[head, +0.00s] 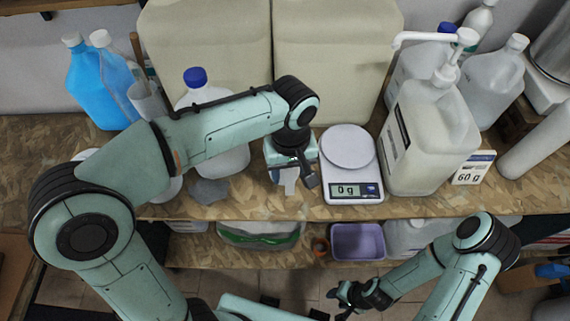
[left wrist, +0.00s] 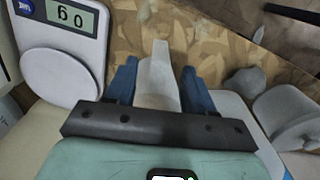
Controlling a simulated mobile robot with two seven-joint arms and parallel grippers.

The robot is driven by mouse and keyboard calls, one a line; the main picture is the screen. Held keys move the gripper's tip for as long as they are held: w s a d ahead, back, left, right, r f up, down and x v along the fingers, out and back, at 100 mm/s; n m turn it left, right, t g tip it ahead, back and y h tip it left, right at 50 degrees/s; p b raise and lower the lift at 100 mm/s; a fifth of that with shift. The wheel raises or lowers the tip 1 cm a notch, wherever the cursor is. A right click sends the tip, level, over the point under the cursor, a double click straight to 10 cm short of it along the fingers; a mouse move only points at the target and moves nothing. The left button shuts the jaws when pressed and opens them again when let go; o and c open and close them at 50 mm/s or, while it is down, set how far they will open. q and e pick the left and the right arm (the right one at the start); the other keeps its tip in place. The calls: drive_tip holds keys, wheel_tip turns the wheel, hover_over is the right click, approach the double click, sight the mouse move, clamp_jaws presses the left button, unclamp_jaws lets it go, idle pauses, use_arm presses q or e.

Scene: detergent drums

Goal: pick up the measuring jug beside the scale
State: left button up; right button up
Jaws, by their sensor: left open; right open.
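The digital scale (head: 348,150) stands on the bench with its display reading 0 g; it also shows in the left wrist view (left wrist: 62,75). My left gripper (head: 291,178) points down just left of the scale, mostly hiding what is under it. In the left wrist view its blue fingers (left wrist: 158,78) are open, one on each side of a pale, whitish piece that looks like part of the measuring jug (left wrist: 157,62). Only a small pale part of the jug (head: 289,188) shows in the head view. I cannot tell whether the fingers touch it. My right gripper (head: 352,297) is open and empty, low in front of the bench.
A large pump bottle (head: 425,135) and a "60 g" card (head: 473,168) stand right of the scale. Big cream drums (head: 335,60) stand behind. A blue-capped bottle (head: 196,78) is partly behind my left arm. A purple bin (head: 357,242) sits on the shelf below.

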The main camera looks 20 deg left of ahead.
use_arm(q)
drive_tip(key=shift+s+d+f, duration=0.1)
drive_tip(key=shift+f, duration=1.25)
drive_tip(key=shift+s+f, duration=0.1)
drive_tip(key=shift+f, duration=1.25)
clamp_jaws()
